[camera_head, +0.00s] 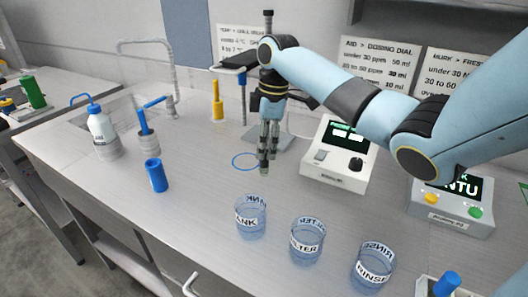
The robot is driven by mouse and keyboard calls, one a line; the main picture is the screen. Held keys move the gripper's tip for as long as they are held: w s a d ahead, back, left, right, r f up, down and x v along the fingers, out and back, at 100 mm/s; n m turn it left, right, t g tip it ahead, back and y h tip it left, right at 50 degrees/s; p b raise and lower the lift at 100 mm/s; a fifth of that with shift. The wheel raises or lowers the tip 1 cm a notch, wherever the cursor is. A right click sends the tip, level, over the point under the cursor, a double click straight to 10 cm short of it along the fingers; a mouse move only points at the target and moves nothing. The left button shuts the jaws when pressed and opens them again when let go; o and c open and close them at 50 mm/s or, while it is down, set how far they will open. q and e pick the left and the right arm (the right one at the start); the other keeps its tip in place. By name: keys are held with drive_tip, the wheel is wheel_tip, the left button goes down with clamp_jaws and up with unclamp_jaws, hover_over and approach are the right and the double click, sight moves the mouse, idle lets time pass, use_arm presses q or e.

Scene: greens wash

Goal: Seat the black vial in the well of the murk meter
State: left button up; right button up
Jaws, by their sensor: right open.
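My right gripper (264,165) points down over the middle of the bench, open and apparently empty. The murk meter (452,218) is the grey box at the right, with a lit NTU screen and a yellow and a green button. My right arm crosses in front of its upper part, and I cannot make out its well. I cannot pick out a black vial in this view. My left gripper is not in view.
Three labelled beakers, BLANK (251,220), FILTER (306,242) and RINSE (372,268), stand along the front. A white dosing device (338,160) stands right of the gripper. A blue cylinder (156,175) and a wash bottle (100,126) stand left. A blue ring (236,164) marks the bench.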

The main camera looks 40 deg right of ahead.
wheel_tip(320, 180, up, 8)
drive_tip(key=shift+s+d+r+b, duration=0.25)
drive_tip(key=shift+s+d+b, duration=0.1)
drive_tip(key=shift+d, duration=0.1)
drive_tip(key=shift+o, duration=0.5)
drive_tip(key=shift+r, duration=0.25)
drive_tip(key=n+b, duration=0.1)
drive_tip(key=b, duration=0.1)
drive_tip(key=f+n+b, duration=0.1)
drive_tip(key=shift+w+f+b, duration=0.15)
drive_tip(key=shift+f+b, duration=0.1)
drive_tip(key=shift+b, duration=0.15)
drive_tip(key=b, duration=0.5)
hover_over(264, 163)
drive_tip(key=d, duration=0.1)
drive_tip(key=f, duration=0.5)
drive_tip(key=shift+w+d+f, duration=0.15)
drive_tip(key=shift+w+d, duration=0.05)
drive_tip(key=shift+w, duration=0.1)
drive_tip(key=f, duration=0.5)
drive_tip(key=shift+w+a, duration=0.1)
drive_tip(key=shift+a, duration=0.15)
drive_tip(key=shift+r, duration=0.1)
clamp_jaws()
